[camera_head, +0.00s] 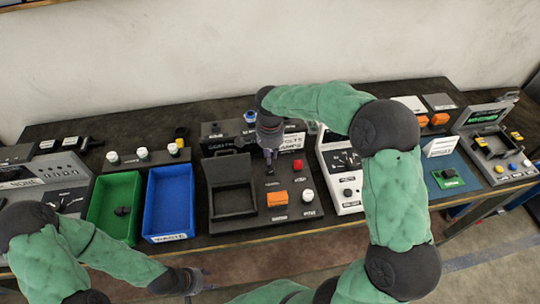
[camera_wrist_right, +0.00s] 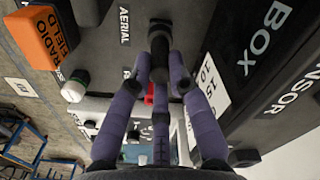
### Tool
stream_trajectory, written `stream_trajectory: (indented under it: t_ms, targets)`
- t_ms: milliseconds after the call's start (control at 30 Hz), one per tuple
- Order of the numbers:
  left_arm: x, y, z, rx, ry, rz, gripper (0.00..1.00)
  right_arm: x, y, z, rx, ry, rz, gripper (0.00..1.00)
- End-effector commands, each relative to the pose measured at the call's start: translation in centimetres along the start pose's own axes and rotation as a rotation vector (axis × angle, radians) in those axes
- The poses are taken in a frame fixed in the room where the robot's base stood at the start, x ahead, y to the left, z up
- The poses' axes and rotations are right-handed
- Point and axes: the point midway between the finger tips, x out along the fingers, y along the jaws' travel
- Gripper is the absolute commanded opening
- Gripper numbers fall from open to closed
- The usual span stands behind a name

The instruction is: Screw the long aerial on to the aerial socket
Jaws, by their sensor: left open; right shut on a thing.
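My right gripper (camera_head: 270,158) points down over the dark control panel in the middle of the table. In the right wrist view its purple fingers (camera_wrist_right: 162,72) are shut on a dark, thin piece, apparently the long aerial (camera_wrist_right: 160,35). Its top end is hidden between the fingers. The piece stands at the panel beside the printed word AERIAL; the aerial socket is hidden, and I cannot tell whether the threads are engaged. My left gripper (camera_head: 200,280) is open and empty at the front, below the blue tray and off the table edge.
The panel carries an orange RADIO FIELD block (camera_wrist_right: 45,35), a red button (camera_head: 298,164), a white knob (camera_head: 307,195) and an open dark box (camera_head: 233,202). A green tray (camera_head: 103,222) and a blue WASTE tray (camera_head: 168,205) stand left. A white instrument (camera_head: 342,180) stands right.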

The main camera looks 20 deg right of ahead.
Motion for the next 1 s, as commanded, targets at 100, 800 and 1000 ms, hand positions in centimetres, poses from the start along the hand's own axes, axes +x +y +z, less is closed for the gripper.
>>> stream_trajectory:
  t_ms: [100,800,1000]
  targets:
    - [0.3,-0.1,0.0,0.0,0.0,0.0,0.47,0.0,-0.1,0.0,0.1,0.001,-0.004,0.0]
    - [1.1,-0.4,0.0,0.0,0.0,0.0,0.47,0.1,-0.1,0.0,0.432,0.001,-0.005,0.0]
    - [1.5,-0.5,-0.1,0.0,0.0,0.0,0.47,0.1,-0.2,-0.1,0.662,0.001,-0.006,0.0]
